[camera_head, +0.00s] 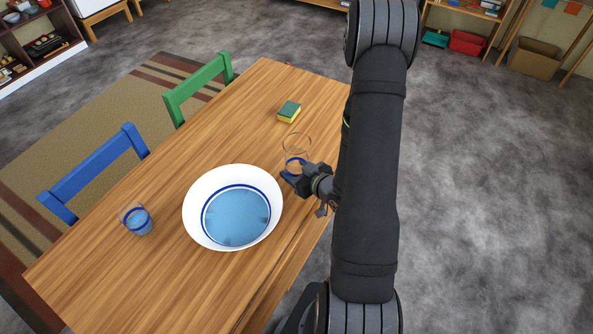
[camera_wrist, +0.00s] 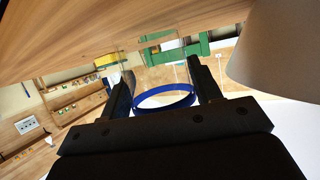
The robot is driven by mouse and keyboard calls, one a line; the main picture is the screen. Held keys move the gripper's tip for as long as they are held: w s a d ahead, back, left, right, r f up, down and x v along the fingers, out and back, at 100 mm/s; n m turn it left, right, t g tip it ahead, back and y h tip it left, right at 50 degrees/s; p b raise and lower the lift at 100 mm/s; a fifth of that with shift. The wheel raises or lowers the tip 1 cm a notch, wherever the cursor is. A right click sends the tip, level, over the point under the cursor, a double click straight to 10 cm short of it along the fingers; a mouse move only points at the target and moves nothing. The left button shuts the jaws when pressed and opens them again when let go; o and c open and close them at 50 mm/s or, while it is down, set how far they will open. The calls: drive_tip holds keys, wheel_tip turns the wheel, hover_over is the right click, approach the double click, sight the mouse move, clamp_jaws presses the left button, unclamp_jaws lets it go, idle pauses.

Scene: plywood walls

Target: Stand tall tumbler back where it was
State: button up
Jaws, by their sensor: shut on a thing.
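The tall tumbler (camera_head: 297,150) is clear glass with a blue band and stands about upright at the right side of the wooden table (camera_head: 150,255). My gripper (camera_head: 291,176) is shut on it low down, near the band. In the wrist view the tumbler's blue band (camera_wrist: 165,103) sits between the two fingers of my gripper (camera_wrist: 161,80). I cannot tell whether its base touches the table. A shorter clear tumbler (camera_head: 137,221) with a blue lower part stands apart at the table's left.
A white bowl (camera_head: 193,211) with blue inside stands left of my gripper, close by. A green and yellow sponge (camera_head: 289,111) lies farther back. A green chair (camera_head: 200,88) and a blue chair (camera_head: 95,172) line the far left edge. The table's back is mostly clear.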

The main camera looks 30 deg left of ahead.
drive_tip(key=shift+f, duration=0.3)
drive_tip(key=o, duration=1.1)
drive_tip(key=shift+d+r, duration=0.1)
drive_tip(key=shift+r, duration=0.1)
drive_tip(key=v, duration=1.1)
drive_tip(key=shift+s+d+r, duration=0.15)
drive_tip(key=shift+d, duration=0.2)
drive_tip(key=shift+a, duration=0.15)
drive_tip(key=x, duration=1.2)
drive_tip(key=shift+r, duration=0.2)
